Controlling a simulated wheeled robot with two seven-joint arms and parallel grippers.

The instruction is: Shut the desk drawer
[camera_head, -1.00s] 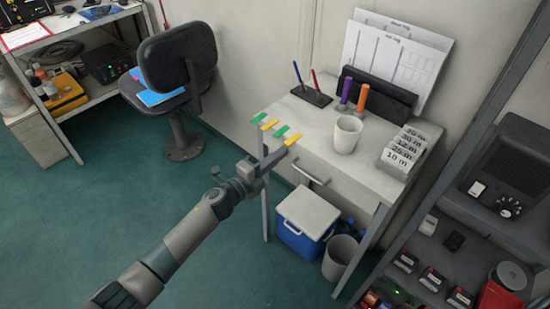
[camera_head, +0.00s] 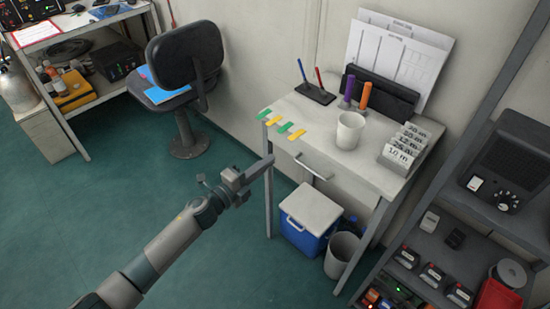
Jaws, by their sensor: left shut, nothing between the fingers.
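The desk (camera_head: 318,126) has a light top and stands against the wall. Its drawer (camera_head: 345,190) is under the front edge, with a bar handle (camera_head: 314,168). The drawer front looks about flush with the desk front; I cannot tell whether a small gap is left. My left gripper (camera_head: 268,162) is shut and empty, at the desk's left front leg, left of the handle and apart from it. My right gripper is not in view.
A blue cooler (camera_head: 308,212) with a white lid and a waste bin (camera_head: 342,254) stand under the desk. A white cup (camera_head: 350,131) is on top. A chair (camera_head: 184,62) stands to the left, a shelf rack (camera_head: 450,262) to the right. Green floor at left front is clear.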

